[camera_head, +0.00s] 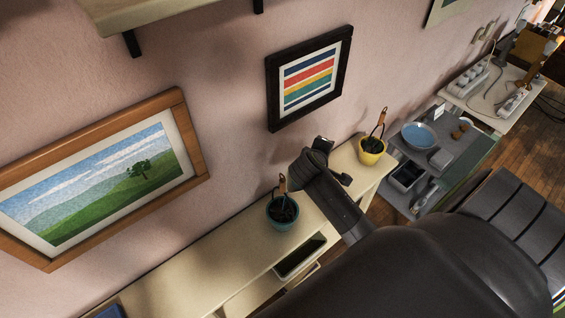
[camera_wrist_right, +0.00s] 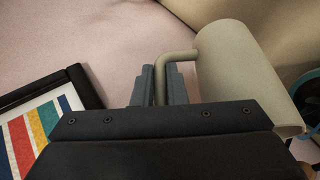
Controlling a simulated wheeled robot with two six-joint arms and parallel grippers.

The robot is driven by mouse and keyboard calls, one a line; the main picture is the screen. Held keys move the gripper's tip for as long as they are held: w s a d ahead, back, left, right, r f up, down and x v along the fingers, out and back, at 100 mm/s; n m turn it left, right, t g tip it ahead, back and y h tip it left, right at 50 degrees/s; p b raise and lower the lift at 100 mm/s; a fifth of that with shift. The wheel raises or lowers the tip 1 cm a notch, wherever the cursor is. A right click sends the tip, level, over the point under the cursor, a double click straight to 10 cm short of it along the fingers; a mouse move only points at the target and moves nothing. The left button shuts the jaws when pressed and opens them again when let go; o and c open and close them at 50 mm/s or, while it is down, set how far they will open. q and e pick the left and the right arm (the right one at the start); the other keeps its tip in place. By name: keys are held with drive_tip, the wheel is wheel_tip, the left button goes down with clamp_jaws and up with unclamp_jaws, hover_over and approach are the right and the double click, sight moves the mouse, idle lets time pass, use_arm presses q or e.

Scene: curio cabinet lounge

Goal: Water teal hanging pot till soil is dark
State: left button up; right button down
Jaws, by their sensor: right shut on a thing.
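The teal pot (camera_head: 282,214) sits on the long cream cabinet top below the pictures in the head view. Its soil looks dark, and a wooden-handled tool (camera_head: 282,184) stands in it. My right gripper (camera_wrist_right: 165,84) is shut on the bent handle (camera_wrist_right: 176,56) of a beige cylindrical vessel (camera_wrist_right: 242,78) in the right wrist view. The vessel is tilted, and its spout and any water are not visible. In the head view my dark arm reaches from the lower right to just right of the teal pot; the vessel cannot be made out there. My left gripper is not in view.
A yellow pot (camera_head: 371,151) stands farther right on the cream cabinet (camera_head: 235,245). A striped picture (camera_head: 309,78) and a landscape picture (camera_head: 100,185) hang on the wall. A shelf (camera_head: 150,12) juts out above. A grey table with a blue bowl (camera_head: 419,135) stands beyond.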

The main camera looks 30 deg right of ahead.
drive_tip(key=shift+r, duration=0.1)
idle(0.6)
drive_tip(key=shift+w+d+f+y, duration=0.1)
drive_tip(key=shift+d+f+y, duration=0.3)
drive_tip(key=shift+f+y, duration=0.25)
drive_tip(key=shift+d+f+y, duration=0.4)
drive_tip(key=shift+f+y, duration=0.05)
drive_tip(key=shift+f, duration=0.3)
drive_tip(key=shift+m, duration=0.3)
drive_tip(key=shift+a, duration=0.15)
